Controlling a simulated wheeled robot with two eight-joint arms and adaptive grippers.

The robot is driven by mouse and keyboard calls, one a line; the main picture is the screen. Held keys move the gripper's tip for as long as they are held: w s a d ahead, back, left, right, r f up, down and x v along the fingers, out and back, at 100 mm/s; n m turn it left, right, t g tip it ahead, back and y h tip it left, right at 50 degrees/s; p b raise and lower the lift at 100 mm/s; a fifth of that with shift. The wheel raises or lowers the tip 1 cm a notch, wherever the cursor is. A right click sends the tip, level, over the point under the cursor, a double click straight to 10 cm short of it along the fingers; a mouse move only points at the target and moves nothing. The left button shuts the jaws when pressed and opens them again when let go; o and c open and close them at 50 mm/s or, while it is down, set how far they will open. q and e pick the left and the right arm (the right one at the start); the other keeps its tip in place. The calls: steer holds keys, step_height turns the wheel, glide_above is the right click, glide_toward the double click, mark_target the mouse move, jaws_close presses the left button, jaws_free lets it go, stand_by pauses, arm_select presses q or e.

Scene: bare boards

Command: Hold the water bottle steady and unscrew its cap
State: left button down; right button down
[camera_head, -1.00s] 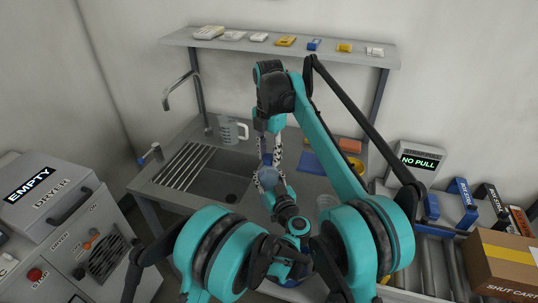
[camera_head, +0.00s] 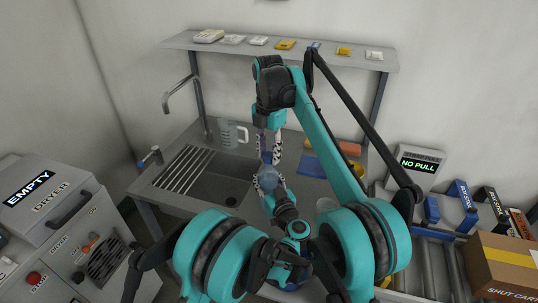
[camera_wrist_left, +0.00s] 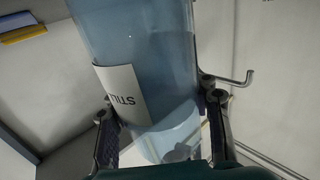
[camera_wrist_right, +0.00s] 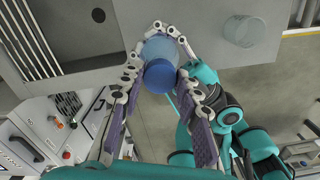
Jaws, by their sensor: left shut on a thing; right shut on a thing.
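The water bottle is a clear bluish bottle (camera_head: 268,178) with a blue cap (camera_head: 266,157), upright in front of the sink counter in the head view. My left gripper (camera_head: 269,186) is shut around its body from the near side. In the left wrist view the bottle (camera_wrist_left: 140,50) fills the middle between the fingers, with a white "STILL" label. My right gripper (camera_head: 269,144) comes down from above and is shut on the cap. In the right wrist view the blue cap (camera_wrist_right: 160,76) is between its fingers, above the bottle.
A clear measuring jug (camera_head: 231,133) stands behind the sink (camera_head: 215,185). A blue cloth (camera_head: 311,165) and an orange sponge (camera_head: 349,148) lie on the counter to the right. A clear cup (camera_wrist_right: 244,30) shows in the right wrist view. A shelf (camera_head: 300,54) runs above the counter.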

mark_target(269, 155)
steer(key=shift+r, duration=0.1)
steer(key=shift+r, duration=2)
arm_select(q)
steer(key=c, duration=0.6)
jaws_free()
